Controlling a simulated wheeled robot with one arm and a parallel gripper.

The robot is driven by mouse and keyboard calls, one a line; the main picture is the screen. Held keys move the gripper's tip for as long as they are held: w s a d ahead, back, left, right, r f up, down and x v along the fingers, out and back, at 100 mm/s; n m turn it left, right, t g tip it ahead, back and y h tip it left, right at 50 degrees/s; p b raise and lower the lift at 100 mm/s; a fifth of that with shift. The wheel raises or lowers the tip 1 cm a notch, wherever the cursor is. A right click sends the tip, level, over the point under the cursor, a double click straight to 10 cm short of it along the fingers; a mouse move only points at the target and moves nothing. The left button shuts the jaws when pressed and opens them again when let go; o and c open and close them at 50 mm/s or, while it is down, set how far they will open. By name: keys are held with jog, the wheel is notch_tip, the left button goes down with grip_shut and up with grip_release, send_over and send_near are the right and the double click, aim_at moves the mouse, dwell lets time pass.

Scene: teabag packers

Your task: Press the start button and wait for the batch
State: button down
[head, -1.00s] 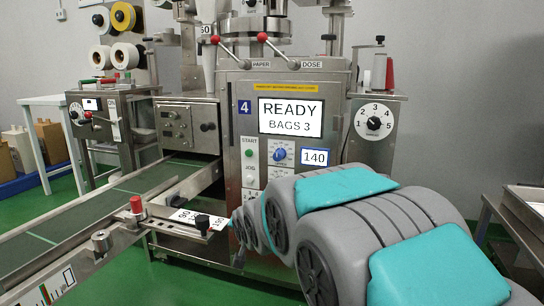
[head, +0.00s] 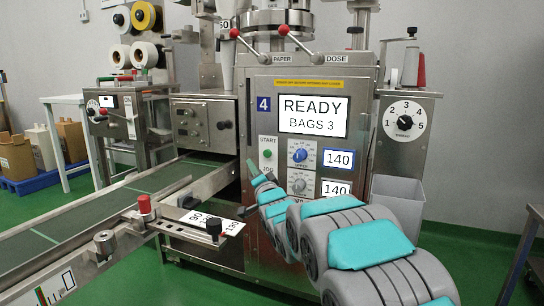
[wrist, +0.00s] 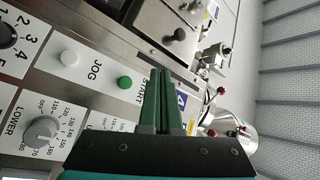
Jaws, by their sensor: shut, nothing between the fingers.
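The machine (head: 355,72) carries a screen (head: 312,117) reading READY, BAGS 3. The green start button (head: 267,154) sits under the START label on the front panel. It also shows in the wrist view (wrist: 124,83), beside the white JOG button (wrist: 69,58). My gripper (head: 252,163) is shut and empty, just below and left of the start button in the head view. In the wrist view its green fingertips (wrist: 161,72) lie together, right of the button. The button is uncovered; I see no contact. The JOG button is hidden in the head view, behind my gripper.
A blue dial (head: 298,156) and a lower grey dial (head: 299,186) are right of the buttons. Two red-knobbed levers (head: 284,31) stand above. A conveyor (head: 110,205) runs at left, with a black knob (head: 214,228) near its end. A grey bin (head: 398,205) stands at right.

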aim_at(267, 153)
jog(key=shift+w+d+p, duration=0.5)
jog(key=shift+w+p, duration=0.15)
jog(key=shift+w, duration=0.7)
jog(key=shift+w+d+p, duration=0.5)
jog(key=shift+w+p, duration=0.2)
jog(key=shift+w, duration=0.7)
jog(key=shift+w+d+p, duration=0.5)
jog(key=shift+w+p, duration=0.15)
jog(key=shift+w, duration=0.7)
jog(key=shift+w+p, duration=0.2)
jog(key=shift+p, duration=0.15)
jog(key=shift+w+d, duration=0.15)
jog(key=shift+w, duration=0.05)
